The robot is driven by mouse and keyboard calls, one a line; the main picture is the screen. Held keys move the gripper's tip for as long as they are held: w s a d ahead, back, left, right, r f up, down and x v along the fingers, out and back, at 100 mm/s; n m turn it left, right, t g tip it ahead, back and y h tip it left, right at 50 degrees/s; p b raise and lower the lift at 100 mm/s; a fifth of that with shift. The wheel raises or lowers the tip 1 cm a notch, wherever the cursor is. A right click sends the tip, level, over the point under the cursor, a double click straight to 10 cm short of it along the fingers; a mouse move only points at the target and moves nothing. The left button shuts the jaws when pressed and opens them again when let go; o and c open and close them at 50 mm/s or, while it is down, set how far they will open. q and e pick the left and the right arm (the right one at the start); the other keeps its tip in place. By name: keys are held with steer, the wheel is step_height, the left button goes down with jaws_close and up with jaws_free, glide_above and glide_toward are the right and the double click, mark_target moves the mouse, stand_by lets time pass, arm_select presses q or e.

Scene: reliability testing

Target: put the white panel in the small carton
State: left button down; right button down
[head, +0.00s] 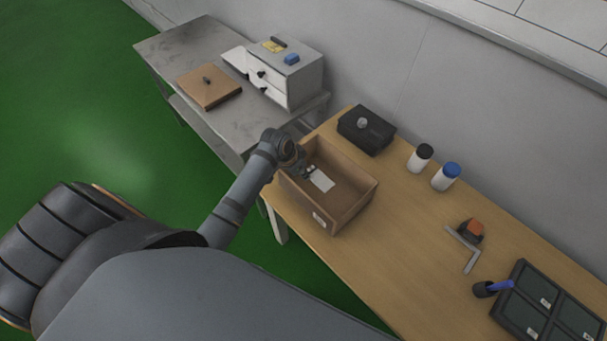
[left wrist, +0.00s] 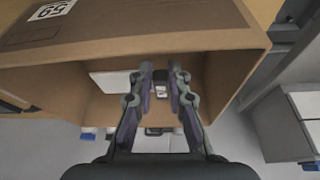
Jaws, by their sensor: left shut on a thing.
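An open brown carton (head: 349,215) with a white label stands at the left end of the wooden table. Its wall and a label reading 59 show in the left wrist view (left wrist: 150,50). My left gripper (head: 308,173) reaches over the carton's left side into its opening, fingers close together. It is shut on the white panel (head: 321,182), which is inside the carton's outline. In the left wrist view the panel (left wrist: 108,82) shows beside the left finger, and a small grey-white part sits between the fingertips. Whether the panel touches the carton floor I cannot tell. My right gripper is out of view.
On the wooden table (head: 405,235) are a black box (head: 366,130), two white bottles (head: 445,177), an orange-topped item (head: 470,230), a metal angle (head: 464,248) and a dark tray (head: 548,308). A grey table (head: 180,47) behind holds a drawer unit (head: 297,78) and a brown board (head: 208,87).

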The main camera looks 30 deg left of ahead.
arm_select(q)
steer(key=w+f, duration=0.1)
steer(key=w+a+f, duration=0.1)
steer(key=f, duration=0.1)
steer(key=shift+w+f, duration=0.2)
steer(key=shift+f, duration=1.35)
steer(key=shift+f, duration=0.6)
steer(key=c, duration=1.3)
jaws_free()
steer(key=shift+c, duration=0.2)
steer(key=shift+o, duration=0.2)
steer(key=shift+r, duration=0.15)
